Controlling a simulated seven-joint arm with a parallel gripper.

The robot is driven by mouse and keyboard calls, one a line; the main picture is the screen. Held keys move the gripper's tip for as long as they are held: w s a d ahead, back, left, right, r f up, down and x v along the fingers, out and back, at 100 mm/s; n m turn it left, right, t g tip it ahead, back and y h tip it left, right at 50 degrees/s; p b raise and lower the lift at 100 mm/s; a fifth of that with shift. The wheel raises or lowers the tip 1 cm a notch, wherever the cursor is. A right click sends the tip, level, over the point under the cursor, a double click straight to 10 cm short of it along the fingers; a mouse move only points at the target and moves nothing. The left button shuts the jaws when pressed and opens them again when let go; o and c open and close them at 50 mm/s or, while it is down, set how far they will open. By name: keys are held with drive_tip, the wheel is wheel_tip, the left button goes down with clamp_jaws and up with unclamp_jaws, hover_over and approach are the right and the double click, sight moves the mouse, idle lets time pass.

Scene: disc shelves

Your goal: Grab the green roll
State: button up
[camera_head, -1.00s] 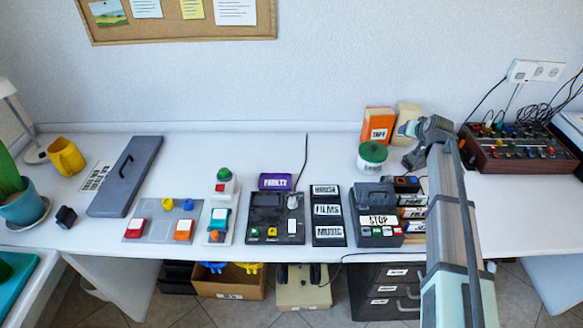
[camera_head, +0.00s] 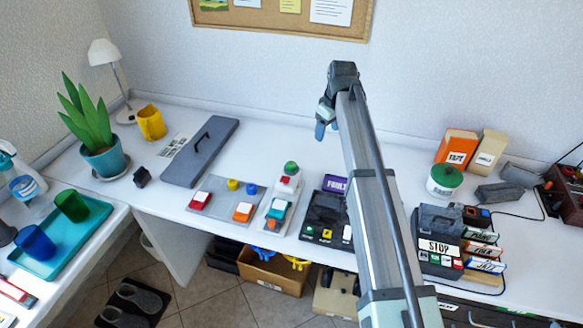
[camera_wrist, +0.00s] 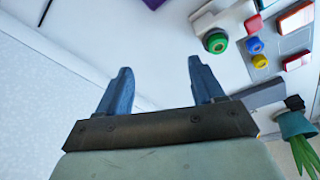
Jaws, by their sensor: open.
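No green thing here is plainly a roll. A green cylinder (camera_head: 72,205), which looks like a cup, stands on the teal tray (camera_head: 92,238) at the left in the head view. A white jar with a green lid (camera_head: 444,176) stands at the right of the desk. My gripper (camera_head: 320,132) is raised over the back middle of the desk, between these two and apart from both. In the wrist view my gripper (camera_wrist: 160,66) has its two blue fingers spread, with nothing between them.
A blue cup (camera_head: 35,243) shares the tray. A potted plant (camera_head: 100,150), yellow mug (camera_head: 151,122) and lamp (camera_head: 104,55) stand near the left corner. A grey panel with a handle (camera_head: 200,150) and button boxes (camera_head: 228,200) lie mid-desk. The back middle of the desk is clear.

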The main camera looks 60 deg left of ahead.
drive_tip(key=s+a+r+n+h, duration=0.2)
drive_tip(key=s+a+n, duration=0.2)
drive_tip(key=s, duration=0.6)
hover_over(290, 164)
drive_tip(key=f, duration=0.8)
drive_tip(key=shift+w+a+f, duration=0.1)
drive_tip(key=shift+w+f, duration=0.15)
drive_tip(key=shift+s+f, duration=0.2)
drive_tip(key=shift+f, duration=2.4)
drive_tip(key=c, duration=1.1)
drive_tip(key=shift+r, duration=0.15)
